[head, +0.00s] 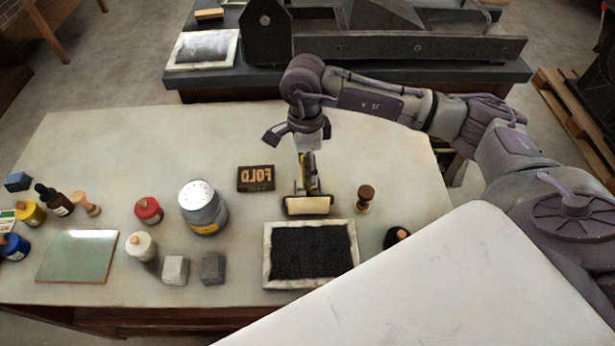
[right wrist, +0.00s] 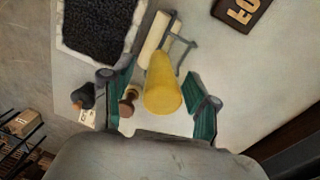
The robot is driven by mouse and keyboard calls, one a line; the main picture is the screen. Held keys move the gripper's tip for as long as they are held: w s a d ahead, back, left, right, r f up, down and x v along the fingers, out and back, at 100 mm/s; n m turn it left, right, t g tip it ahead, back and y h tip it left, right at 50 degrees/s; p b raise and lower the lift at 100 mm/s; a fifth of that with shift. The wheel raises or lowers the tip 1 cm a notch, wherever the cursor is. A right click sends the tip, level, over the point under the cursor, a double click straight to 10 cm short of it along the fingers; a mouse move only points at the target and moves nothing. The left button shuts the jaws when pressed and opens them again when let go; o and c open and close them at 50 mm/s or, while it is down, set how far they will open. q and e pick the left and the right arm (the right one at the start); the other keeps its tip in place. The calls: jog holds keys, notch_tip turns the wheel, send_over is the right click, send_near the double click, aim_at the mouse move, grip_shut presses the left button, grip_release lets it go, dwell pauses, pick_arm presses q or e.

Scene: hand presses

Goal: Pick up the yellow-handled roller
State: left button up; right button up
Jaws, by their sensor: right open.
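The roller has a yellow handle (right wrist: 162,85), a dark metal frame and a cream cylinder (head: 307,205). It is on the pale table, with its cylinder just behind the black-filled tray and its handle pointing up toward my right gripper (head: 308,150). In the right wrist view, the handle lies between the two green-padded fingers of my right gripper (right wrist: 160,105), with a gap on both sides. The right gripper is open and above the handle in the head view; it partly hides the handle's top. My left gripper is not in view.
A white-rimmed tray (head: 267,263) is in front of the roller. A FOLD type block (head: 256,179) is to its left and a wooden-knobbed stamp (head: 365,197) to its right. A shaker can (head: 203,209), jars and grey blocks stand further left.

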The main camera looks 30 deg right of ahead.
jog(key=shift+s+d+f+p, duration=0.15)
jog(key=shift+f+p, duration=0.35)
jog(key=shift+f, duration=1.4)
grip_shut()
